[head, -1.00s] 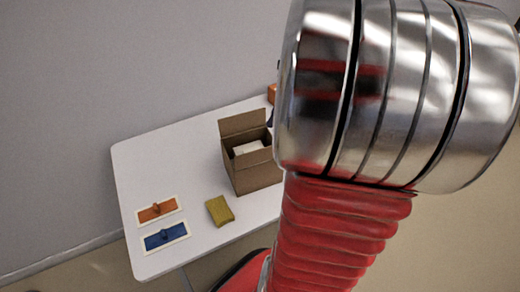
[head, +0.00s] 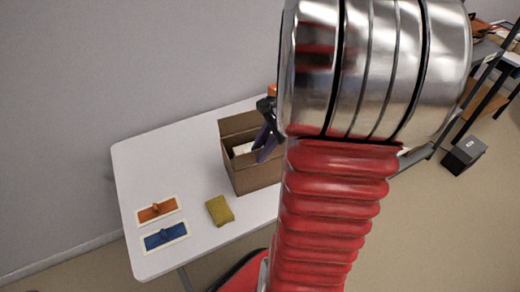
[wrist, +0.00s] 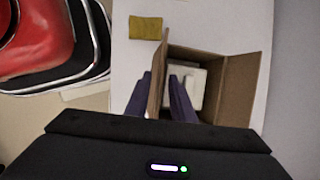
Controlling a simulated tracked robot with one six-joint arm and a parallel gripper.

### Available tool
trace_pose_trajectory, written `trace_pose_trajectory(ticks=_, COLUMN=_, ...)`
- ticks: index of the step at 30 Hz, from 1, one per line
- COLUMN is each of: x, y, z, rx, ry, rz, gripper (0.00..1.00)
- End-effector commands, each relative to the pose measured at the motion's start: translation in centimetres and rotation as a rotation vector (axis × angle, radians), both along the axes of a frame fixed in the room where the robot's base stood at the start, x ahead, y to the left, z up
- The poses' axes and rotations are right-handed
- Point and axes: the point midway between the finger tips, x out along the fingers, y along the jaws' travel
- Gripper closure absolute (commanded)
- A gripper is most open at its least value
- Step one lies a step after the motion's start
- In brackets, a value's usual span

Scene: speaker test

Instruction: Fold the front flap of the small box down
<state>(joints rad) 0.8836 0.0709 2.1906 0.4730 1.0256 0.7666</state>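The small brown cardboard box (head: 255,178) stands open on the table, and it also shows in the wrist view (wrist: 214,60). Its back flap (head: 240,124) is upright, on the right in the wrist view (wrist: 241,88). Its front flap (wrist: 156,88) also stands up, seen nearly edge-on. My gripper (wrist: 162,76) is open, with one purple finger outside the front flap and the other on the box's inner side. Whether either finger touches the flap is unclear. In the head view my gripper (head: 266,144) is at the box's right part, partly hidden by my arm.
A white object (wrist: 190,88) lies inside the box. A yellow sponge-like block (head: 220,210) lies in front of the box on the white table (head: 150,185). Orange (head: 157,210) and blue (head: 165,236) pieces on white plates are at the left. A cluttered rack (head: 485,95) stands far right.

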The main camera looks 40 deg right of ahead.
Motion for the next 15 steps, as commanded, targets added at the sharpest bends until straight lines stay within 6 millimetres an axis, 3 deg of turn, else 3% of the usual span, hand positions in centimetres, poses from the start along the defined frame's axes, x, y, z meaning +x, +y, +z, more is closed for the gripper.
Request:
trace_pose_trajectory(ticks=3, x=0.00, y=-0.01, z=0.02, rx=0.000, ry=0.000, rz=0.000, gripper=0.80)
trace_pose_trajectory(ticks=12, x=0.00, y=-0.02, z=0.04, rx=0.000, ry=0.000, rz=0.000, gripper=1.00)
trace_pose_trajectory(ticks=15, x=0.02, y=-0.03, z=0.05, rx=0.000, ry=-0.001, rz=0.000, gripper=1.00)
